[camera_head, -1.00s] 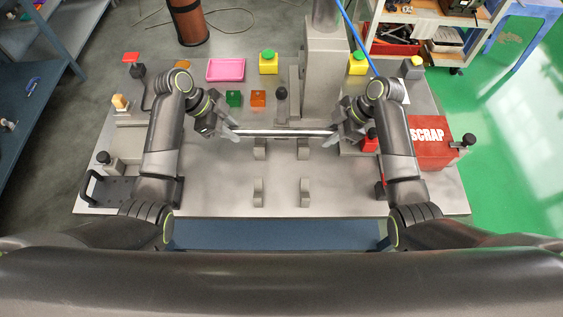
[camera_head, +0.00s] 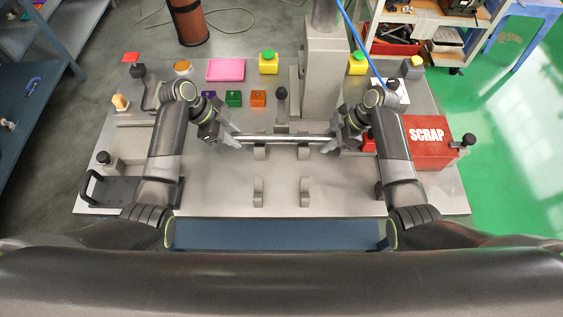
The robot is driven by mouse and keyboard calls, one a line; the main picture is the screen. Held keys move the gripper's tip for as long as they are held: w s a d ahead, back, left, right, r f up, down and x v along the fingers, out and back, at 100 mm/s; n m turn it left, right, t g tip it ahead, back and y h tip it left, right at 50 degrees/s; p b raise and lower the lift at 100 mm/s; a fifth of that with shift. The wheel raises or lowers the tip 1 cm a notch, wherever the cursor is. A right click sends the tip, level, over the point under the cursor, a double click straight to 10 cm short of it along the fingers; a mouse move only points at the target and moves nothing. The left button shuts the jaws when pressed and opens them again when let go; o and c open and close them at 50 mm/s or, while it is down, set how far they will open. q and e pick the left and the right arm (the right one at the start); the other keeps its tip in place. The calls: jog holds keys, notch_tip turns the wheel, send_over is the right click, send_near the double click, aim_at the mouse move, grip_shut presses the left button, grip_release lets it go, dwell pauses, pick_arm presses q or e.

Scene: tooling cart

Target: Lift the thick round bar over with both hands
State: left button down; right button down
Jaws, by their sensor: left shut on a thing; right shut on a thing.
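The thick round bar (camera_head: 283,139) is a shiny metal rod. It lies level from left to right across the middle of the cart top, over the far pair of grey rests (camera_head: 260,153). I cannot tell whether it touches them. My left gripper (camera_head: 234,140) is shut on the bar's left end. My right gripper (camera_head: 332,141) is shut on its right end. A nearer pair of grey rests (camera_head: 258,192) stands empty in front of the bar.
A grey column machine (camera_head: 325,75) stands behind the bar, with a black-knobbed post (camera_head: 281,105) beside it. A red SCRAP box (camera_head: 430,143) stands at the right. Small purple, green and orange blocks (camera_head: 258,98) sit behind. The cart top (camera_head: 330,195) in front is mostly clear.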

pick_arm(q)
jog(key=shift+f, duration=0.3)
pick_arm(e)
jog(key=shift+a+f, duration=0.1)
jog(key=shift+f, duration=0.2)
dwell(0.8)
pick_arm(q)
jog(key=c, duration=1.1)
grip_release()
pick_arm(e)
jog(key=shift+s, duration=0.1)
pick_arm(q)
jog(key=shift+s+a+f, duration=0.1)
jog(key=shift+s+f, duration=0.05)
jog(key=shift+f, duration=0.05)
pick_arm(e)
jog(key=c, duration=1.5)
grip_release()
jog(key=shift+f, duration=0.1)
jog(key=o, duration=0.4)
pick_arm(q)
jog(key=shift+o, duration=1.3)
jog(key=shift+r, duration=0.1)
pick_arm(e)
jog(key=shift+o, duration=1.3)
jog(key=shift+f, duration=0.1)
pick_arm(q)
jog(key=shift+r, duration=0.1)
